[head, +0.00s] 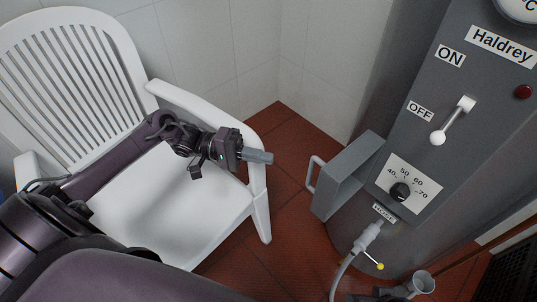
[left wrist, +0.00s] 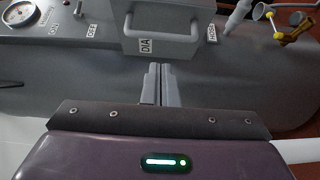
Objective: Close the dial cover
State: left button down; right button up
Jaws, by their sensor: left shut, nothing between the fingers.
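The dial cover (head: 346,176) is a grey box-shaped lid with a bar handle (head: 314,174). In the head view it stands swung open to the left of the dial (head: 400,192), which is exposed on its white scale plate. My left gripper (head: 270,158) is shut and empty, to the left of the cover handle and apart from it in the head view. In the left wrist view the fingers (left wrist: 162,70) point toward the cover (left wrist: 172,18), with its handle (left wrist: 162,38) just beyond the tips. My right gripper is not in view.
The grey boiler (head: 440,90) carries an ON/OFF lever (head: 452,120) above the dial and a hose (head: 352,262) with a yellow-tipped valve (head: 380,266) below. A white plastic chair (head: 205,110) stands under my left arm. Red tiled floor (head: 285,215) lies between chair and boiler.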

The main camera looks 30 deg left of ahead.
aim_at(309, 170)
pick_arm(q)
jog(key=x, duration=0.8)
jog(key=shift+b, duration=0.35)
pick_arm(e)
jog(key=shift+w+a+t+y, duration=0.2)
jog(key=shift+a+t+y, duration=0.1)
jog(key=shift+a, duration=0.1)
pick_arm(q)
jog(key=shift+s, duration=0.1)
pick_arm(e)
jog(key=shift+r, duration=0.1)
pick_arm(q)
jog(key=shift+s+d+n+t+p, duration=0.2)
jog(key=shift+s+n+t+p, duration=0.15)
jog(key=shift+p, duration=0.5)
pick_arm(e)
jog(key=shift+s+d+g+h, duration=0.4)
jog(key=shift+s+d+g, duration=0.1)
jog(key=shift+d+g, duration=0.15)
pick_arm(q)
jog(key=shift+t, duration=0.25)
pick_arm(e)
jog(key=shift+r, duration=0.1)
